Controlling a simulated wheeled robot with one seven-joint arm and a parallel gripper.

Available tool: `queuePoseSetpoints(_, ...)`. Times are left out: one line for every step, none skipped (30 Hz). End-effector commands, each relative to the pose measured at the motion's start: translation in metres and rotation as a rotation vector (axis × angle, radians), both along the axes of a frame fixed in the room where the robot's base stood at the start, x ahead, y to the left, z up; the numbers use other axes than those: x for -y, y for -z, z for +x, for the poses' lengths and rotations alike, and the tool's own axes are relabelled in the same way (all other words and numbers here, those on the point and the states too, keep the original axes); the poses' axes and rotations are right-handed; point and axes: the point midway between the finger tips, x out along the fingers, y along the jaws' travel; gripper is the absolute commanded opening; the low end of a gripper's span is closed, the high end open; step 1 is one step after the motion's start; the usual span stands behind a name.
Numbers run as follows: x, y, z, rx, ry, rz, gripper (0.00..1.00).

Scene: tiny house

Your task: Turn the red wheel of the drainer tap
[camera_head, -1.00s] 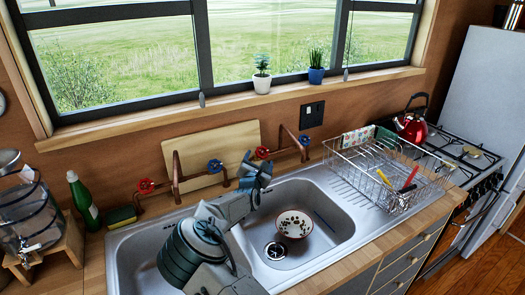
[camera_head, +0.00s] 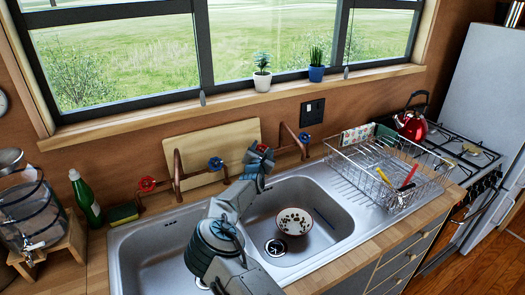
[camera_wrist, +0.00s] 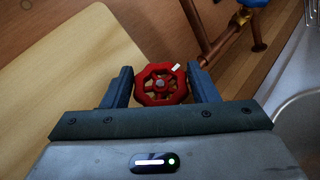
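The red wheel (camera_wrist: 161,84) of the drainer tap sits between the two fingers of my gripper (camera_wrist: 160,68) in the wrist view. The fingers are spread, one on each side of its rim, with a narrow gap; firm contact does not show. In the head view my gripper (camera_head: 260,156) is at the right-hand copper tap (camera_head: 284,140), on the drainer side, and covers most of this wheel. The tap's blue wheel (camera_head: 305,138) is to the right of my gripper.
The left tap has another red wheel (camera_head: 147,184) and a blue wheel (camera_head: 215,164). A wooden board (camera_head: 200,150) leans behind the taps. A patterned bowl (camera_head: 294,222) is in the right basin. The wire dish rack (camera_head: 412,192) stands on the drainer at right.

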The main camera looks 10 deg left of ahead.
Motion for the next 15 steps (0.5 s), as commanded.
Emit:
queuePoseSetpoints(0.0,0.0,-0.0001,0.0,0.0,0.0,0.39)
queuePoseSetpoints(0.0,-0.0001,-0.0001,0.0,0.0,0.0,0.3)
queuePoseSetpoints(-0.0001,-0.0001,-0.0001,0.0,0.0,0.0,0.27)
queuePoseSetpoints(-0.0001,-0.0001,-0.0001,0.0,0.0,0.0,0.27)
queuePoseSetpoints(-0.0001,-0.0001,-0.0001,0.0,0.0,0.0,0.27)
queuePoseSetpoints(0.0001,-0.0004,-0.0001,0.0,-0.001,0.0,0.27)
queuePoseSetpoints(0.0004,-0.0008,0.0,0.001,-0.002,-0.001,0.27)
queuePoseSetpoints(0.0008,-0.0014,0.0001,0.002,-0.003,-0.002,0.27)
queuePoseSetpoints(0.0015,-0.002,0.0003,0.003,-0.008,-0.007,0.27)
queuePoseSetpoints(0.0023,-0.003,0.0006,0.006,-0.012,-0.012,0.28)
queuePoseSetpoints(0.0034,-0.0038,0.0009,0.008,-0.019,-0.017,0.28)
queuePoseSetpoints(0.0046,-0.0047,0.0012,0.014,-0.03,-0.025,0.28)
queuePoseSetpoints(0.0048,-0.0049,0.0012,0.017,-0.04,-0.033,0.28)
queuePoseSetpoints(0.0051,-0.0052,0.0012,0.022,-0.052,-0.041,0.27)
queuePoseSetpoints(0.0057,-0.0052,0.0013,0.029,-0.068,-0.052,0.27)
